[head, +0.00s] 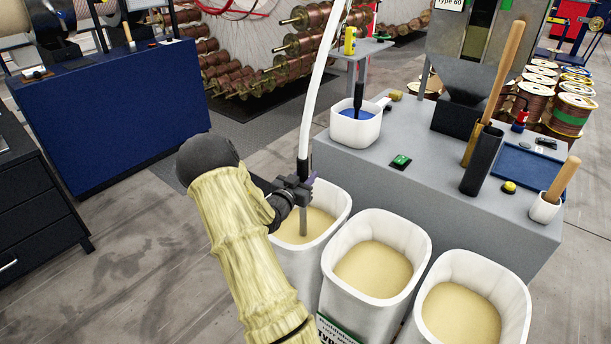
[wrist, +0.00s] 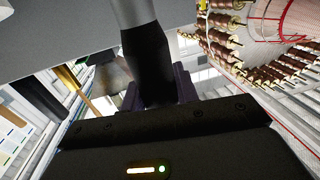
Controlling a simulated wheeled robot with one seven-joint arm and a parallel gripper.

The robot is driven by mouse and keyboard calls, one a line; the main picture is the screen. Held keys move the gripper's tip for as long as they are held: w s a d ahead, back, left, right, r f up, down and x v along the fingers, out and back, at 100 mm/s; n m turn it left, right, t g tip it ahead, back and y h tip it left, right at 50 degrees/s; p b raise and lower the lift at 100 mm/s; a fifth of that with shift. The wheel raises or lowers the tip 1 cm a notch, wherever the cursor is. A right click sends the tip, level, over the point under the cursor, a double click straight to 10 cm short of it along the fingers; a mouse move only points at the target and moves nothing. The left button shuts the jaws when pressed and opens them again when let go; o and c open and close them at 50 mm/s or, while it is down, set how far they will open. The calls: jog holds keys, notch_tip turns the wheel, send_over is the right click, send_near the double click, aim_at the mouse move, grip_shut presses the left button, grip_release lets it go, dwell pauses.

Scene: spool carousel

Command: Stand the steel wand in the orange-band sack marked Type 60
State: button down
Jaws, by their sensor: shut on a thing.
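The steel wand (head: 303,222) hangs upright below its black handle (head: 303,168), with a white hose (head: 318,95) rising from the top. My gripper (head: 299,187) is shut on the handle; the wrist view shows the handle (wrist: 150,62) between the jaws. The wand's lower end is inside the mouth of the leftmost white sack (head: 342,205), at the pale powder; whether it touches the powder is unclear. A middle sack (head: 338,285) with a green-edged label and a right sack (head: 515,290) stand beside it, both filled with powder. No orange band shows; the leftmost sack's front is hidden by my arm.
A grey bench (head: 400,180) stands behind the sacks with a white tub (head: 355,128), a black holder (head: 482,160) with a wooden handle, a blue tray (head: 530,165) and a hopper marked Type 60 (head: 470,75). A blue cabinet (head: 120,120) is left; open floor lies between.

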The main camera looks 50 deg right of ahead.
jog(key=shift+f+b, duration=0.5)
jog(key=shift+f, duration=0.35)
jog(key=c, duration=1)
grip_release()
jog(key=shift+o, duration=0.2)
jog(key=shift+f, duration=0.1)
jog(key=v, duration=1.7)
jog(key=shift+a, duration=0.2)
